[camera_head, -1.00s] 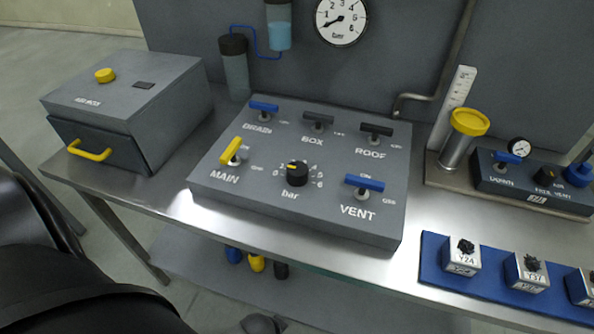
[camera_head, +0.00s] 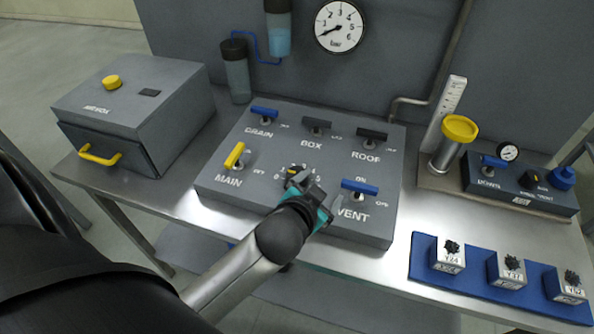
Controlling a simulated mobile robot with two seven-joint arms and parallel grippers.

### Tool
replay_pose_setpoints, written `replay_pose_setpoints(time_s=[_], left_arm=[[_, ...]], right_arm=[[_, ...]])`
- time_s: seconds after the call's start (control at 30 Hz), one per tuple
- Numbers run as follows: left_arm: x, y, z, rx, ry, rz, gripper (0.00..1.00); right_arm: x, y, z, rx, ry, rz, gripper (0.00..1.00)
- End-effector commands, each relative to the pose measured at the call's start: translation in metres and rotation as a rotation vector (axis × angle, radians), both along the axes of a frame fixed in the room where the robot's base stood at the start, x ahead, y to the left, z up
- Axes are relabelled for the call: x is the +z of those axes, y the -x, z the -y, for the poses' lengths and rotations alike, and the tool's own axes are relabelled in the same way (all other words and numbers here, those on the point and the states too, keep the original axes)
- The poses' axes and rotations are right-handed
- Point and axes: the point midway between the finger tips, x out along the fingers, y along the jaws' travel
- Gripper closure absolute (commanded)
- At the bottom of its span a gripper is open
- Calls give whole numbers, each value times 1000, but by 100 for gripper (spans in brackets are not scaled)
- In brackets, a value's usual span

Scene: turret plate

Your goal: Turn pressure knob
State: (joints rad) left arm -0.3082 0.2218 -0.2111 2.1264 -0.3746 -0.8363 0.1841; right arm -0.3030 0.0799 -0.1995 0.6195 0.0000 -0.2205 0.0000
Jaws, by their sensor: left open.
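The black pressure knob (camera_head: 293,171), marked bar in the earlier frame, sits at the middle of the grey control panel (camera_head: 226,190). Only its upper left part and a bit of its yellow mark show; my left gripper covers the rest. My left gripper (camera_head: 301,182), grey with teal parts, is open and right over the knob. I cannot tell whether its fingers touch the knob. The round bar gauge (camera_head: 340,26) on the back wall has its needle at the low end, near 1. My right gripper is not in view.
On the panel, the yellow MAIN lever (camera_head: 235,155) stands left of the knob and the blue VENT lever (camera_head: 360,186) close to the right of my gripper. Blue DRAIN (camera_head: 264,112), black BOX (camera_head: 317,123) and black ROOF (camera_head: 372,133) levers line the back.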

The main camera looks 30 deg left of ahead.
Motion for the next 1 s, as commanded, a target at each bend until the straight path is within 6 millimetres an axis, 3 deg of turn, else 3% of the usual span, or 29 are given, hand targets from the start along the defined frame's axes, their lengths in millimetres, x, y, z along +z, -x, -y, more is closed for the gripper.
replay_pose_setpoints(time_s=[0.1,0.2,0.3,0.4,0.5,0.63,0.77,0.87,1.0], left_arm=[[58,-46,10,-95,-82,259,6],[110,-73,31,-221,-157,479,6],[155,-86,61,-379,-235,672,6],[188,-89,94,-566,-322,826,6],[205,-84,128,-779,-414,933,6],[203,-72,163,-1080,-544,990,6],[178,-61,178,-1387,-683,937,6],[151,-57,171,-1608,-793,815,6],[110,-57,132,-1867,-933,526,6]], right_arm=[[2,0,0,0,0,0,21],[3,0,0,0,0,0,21],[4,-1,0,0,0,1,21],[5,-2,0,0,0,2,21],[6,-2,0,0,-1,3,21],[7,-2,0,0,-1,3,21],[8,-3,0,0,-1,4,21],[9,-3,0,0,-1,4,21],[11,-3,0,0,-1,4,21]])
